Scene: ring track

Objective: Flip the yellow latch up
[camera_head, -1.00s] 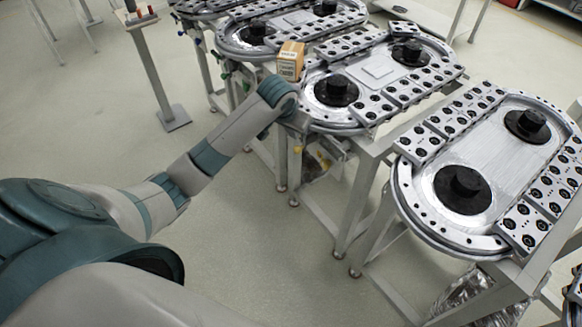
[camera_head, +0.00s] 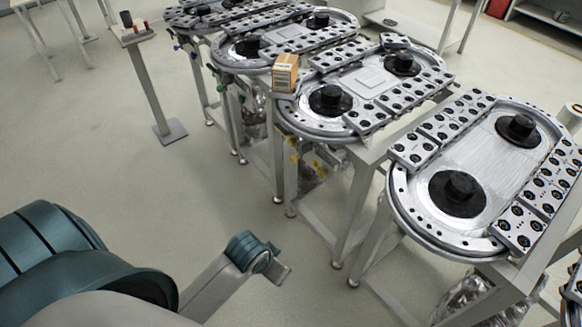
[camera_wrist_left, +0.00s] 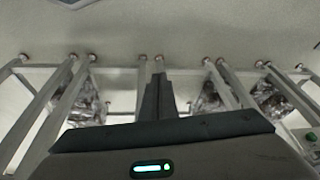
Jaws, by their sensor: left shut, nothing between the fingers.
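Small yellow parts (camera_head: 294,159) show under the near edge of the ring-track table that carries a cardboard box. One of them may be the yellow latch, but they are too small to tell its position. My left gripper (camera_head: 282,274) is low in front of that table, over open floor, clearly apart from the yellow parts. In the left wrist view its dark fingers (camera_wrist_left: 158,97) are together with nothing between them. No yellow part is clear in that view. My right gripper is not in view.
The cardboard box (camera_head: 285,73) sits on the left end of the middle ring track (camera_head: 285,118). Another ring track (camera_head: 408,213) stands to the right, on metal legs. Green parts (camera_head: 222,82) show at a farther table. A post stand (camera_head: 170,132) stands at left. The floor between is clear.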

